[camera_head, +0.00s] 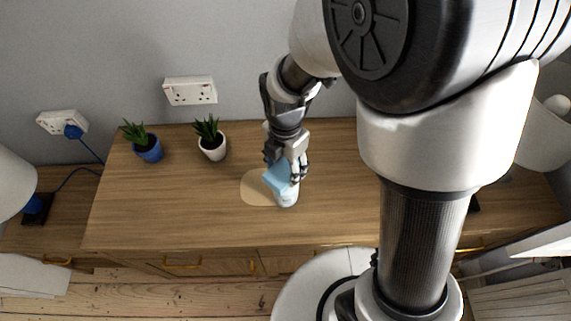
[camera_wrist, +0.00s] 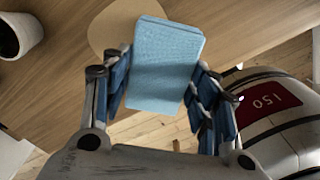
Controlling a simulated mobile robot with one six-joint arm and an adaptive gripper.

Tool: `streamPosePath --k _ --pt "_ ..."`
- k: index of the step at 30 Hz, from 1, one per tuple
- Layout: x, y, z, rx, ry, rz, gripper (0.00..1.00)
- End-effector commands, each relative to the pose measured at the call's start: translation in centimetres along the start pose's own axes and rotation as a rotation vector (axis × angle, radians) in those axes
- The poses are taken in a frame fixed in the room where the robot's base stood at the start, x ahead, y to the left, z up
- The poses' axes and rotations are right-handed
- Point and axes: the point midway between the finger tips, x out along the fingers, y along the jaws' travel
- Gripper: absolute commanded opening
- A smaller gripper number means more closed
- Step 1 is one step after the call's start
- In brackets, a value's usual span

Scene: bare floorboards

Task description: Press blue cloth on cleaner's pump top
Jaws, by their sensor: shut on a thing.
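The blue cloth (camera_head: 277,178) is a light blue folded pad. In the wrist view the cloth (camera_wrist: 166,62) lies between the fingers of my gripper (camera_wrist: 160,88), which is shut on it. In the head view my gripper (camera_head: 287,168) points down over the wooden cabinet top (camera_head: 335,205). A whitish object, probably the cleaner (camera_head: 288,199), shows just below the cloth at the right edge of a beige round patch (camera_head: 256,190). Its pump top is hidden by the cloth and gripper, so I cannot tell whether they touch. The cleaner is hidden in the wrist view.
A blue pot (camera_head: 148,151) and a white pot (camera_head: 213,150), each with a green plant, stand left on the cabinet top. Wall sockets (camera_head: 190,91) are behind. A lamp (camera_head: 542,133) stands at the right. The left front of the top is clear.

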Motion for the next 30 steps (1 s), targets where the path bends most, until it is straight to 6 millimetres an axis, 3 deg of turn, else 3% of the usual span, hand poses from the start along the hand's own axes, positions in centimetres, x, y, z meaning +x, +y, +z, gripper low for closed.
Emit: streamPosePath --k 18,30 --pt "-5.1 0.0 0.0 0.000 0.000 0.001 0.35" --pt "-5.1 0.0 0.0 0.000 -0.001 0.001 0.35"
